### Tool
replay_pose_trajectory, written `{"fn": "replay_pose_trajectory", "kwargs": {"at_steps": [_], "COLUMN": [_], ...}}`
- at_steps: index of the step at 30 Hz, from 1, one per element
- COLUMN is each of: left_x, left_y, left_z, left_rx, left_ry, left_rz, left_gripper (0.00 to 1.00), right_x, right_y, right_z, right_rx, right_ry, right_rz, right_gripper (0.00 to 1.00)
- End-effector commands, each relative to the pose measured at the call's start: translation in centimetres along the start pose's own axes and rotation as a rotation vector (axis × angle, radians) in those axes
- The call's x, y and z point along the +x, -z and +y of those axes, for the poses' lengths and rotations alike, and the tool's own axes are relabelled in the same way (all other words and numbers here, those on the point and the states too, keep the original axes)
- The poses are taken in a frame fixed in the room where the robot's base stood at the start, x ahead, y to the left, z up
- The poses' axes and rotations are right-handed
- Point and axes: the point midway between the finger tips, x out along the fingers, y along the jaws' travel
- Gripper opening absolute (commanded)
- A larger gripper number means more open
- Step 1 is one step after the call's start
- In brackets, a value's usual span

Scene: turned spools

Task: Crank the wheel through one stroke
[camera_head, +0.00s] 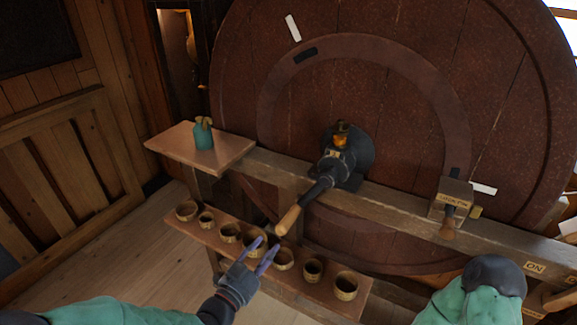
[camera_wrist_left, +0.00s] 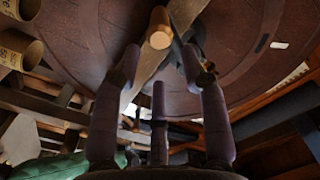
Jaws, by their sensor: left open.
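A big dark-red wooden wheel (camera_head: 400,85) fills the back. At its hub is a black crank (camera_head: 320,186) ending in a pale wooden handle (camera_head: 288,220), which points down and left toward me. My left gripper (camera_head: 264,249) is open and empty, just below and left of the handle's end. In the left wrist view the handle (camera_wrist_left: 160,38) lies ahead, lined up with the gap between the purple fingers (camera_wrist_left: 160,66); I cannot tell whether they touch it. My right arm's green sleeve shows at the lower right; its gripper is out of view.
A low shelf (camera_head: 325,290) with several small wooden cups runs below the handle, under my left gripper. A side shelf (camera_head: 228,152) holds a teal pot (camera_head: 203,135). A wooden beam (camera_head: 405,207) crosses before the wheel, with a labelled block (camera_head: 455,192) at right.

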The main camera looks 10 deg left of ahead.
Motion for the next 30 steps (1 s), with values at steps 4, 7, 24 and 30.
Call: {"fn": "replay_pose_trajectory", "kwargs": {"at_steps": [4, 7, 24, 30], "left_x": [1.0, 1.9, 6.7, 8.4], "left_y": [0.0, 0.0, -0.1, -0.1], "left_z": [0.1, 0.1, 0.1, 0.1], "left_rx": [-0.001, -0.002, -0.001, -0.002], "left_ry": [-0.002, -0.002, -0.002, -0.001], "left_rz": [0.0, 0.0, -0.001, -0.001], "left_gripper": [0.43, 0.43, 0.43, 0.43], "right_x": [0.0, 0.0, 0.0, 0.0], "right_y": [0.0, 0.0, 0.0, 0.0], "right_z": [0.0, 0.0, 0.0, 0.0], "right_rx": [0.0, 0.0, 0.0, 0.0], "right_ry": [0.0, 0.0, 0.0, 0.0], "right_rz": [0.0, 0.0, 0.0, 0.0], "right_gripper": [0.58, 0.58, 0.58, 0.58]}}
